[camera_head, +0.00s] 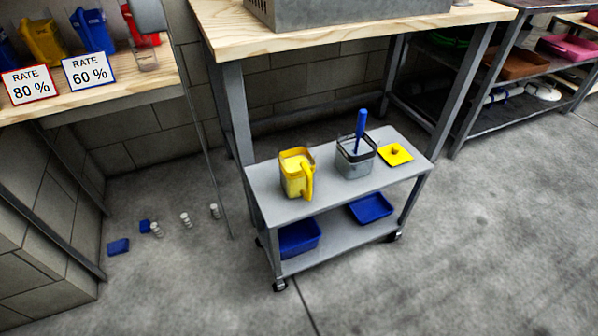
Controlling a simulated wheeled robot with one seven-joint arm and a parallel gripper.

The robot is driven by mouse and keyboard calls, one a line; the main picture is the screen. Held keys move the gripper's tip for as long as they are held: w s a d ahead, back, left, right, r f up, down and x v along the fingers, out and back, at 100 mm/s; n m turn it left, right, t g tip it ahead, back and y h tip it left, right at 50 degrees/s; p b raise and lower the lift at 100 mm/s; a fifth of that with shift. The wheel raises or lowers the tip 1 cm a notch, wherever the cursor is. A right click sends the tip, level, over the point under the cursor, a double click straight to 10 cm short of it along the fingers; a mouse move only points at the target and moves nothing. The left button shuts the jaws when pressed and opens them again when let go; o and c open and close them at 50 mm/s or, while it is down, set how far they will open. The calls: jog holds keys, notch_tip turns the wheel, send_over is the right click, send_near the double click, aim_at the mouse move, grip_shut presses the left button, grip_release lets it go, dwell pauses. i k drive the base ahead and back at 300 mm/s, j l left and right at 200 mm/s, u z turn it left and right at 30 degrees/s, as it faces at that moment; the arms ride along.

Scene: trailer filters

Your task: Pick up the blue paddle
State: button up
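The blue paddle (360,131) stands nearly upright, tilted slightly, in a grey square container (355,164) with a dark rim. Only its handle shows; its lower end is hidden inside the container. The container stands on the top shelf of a grey wheeled cart (318,208). My gripper is not clearly identifiable in this view.
A yellow pitcher (297,172) stands left of the container, and a yellow lid (395,154) lies to its right. Blue trays (370,208) sit on the cart's lower shelf. A wooden-topped table (230,38) stands behind the cart. Small items (118,246) lie on the floor at left. The floor in front is clear.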

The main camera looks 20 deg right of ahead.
aim_at(361, 117)
jog(key=i+j, duration=0.25)
jog(key=i, duration=0.15)
jog(key=i+j+z, duration=0.1)
jog(key=z, duration=1.55)
jog(key=i+j, duration=0.05)
